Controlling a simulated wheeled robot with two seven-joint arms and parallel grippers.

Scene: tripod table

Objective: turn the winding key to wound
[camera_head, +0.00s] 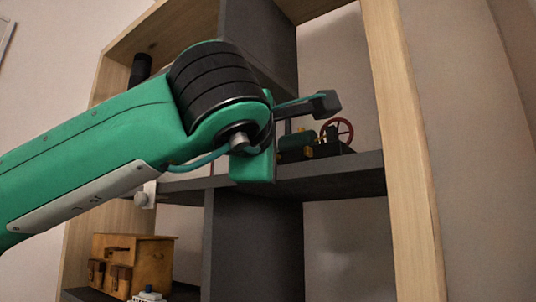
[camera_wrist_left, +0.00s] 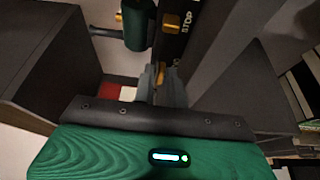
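A small model engine (camera_head: 315,145) with a dark green body and a red spoked wheel stands on the middle shelf in the head view. In the left wrist view its green cylinder (camera_wrist_left: 137,24) lies beside a dark strip marked STOP with a yellow piece (camera_wrist_left: 171,22). My left gripper (camera_head: 325,103) reaches in from the left, just above and in front of the engine. In the left wrist view its grey fingers (camera_wrist_left: 161,88) are close together, with a small yellow piece (camera_wrist_left: 161,72) at their tips. Whether they grip it, and whether it is the winding key, I cannot tell. My right gripper is out of view.
The shelf unit has a dark middle board (camera_head: 345,174), a dark upright panel (camera_head: 255,245) and a wooden side post (camera_head: 403,150) right of the engine. A brown wooden case (camera_head: 133,263) stands on the lower shelf. The lower right compartment looks empty.

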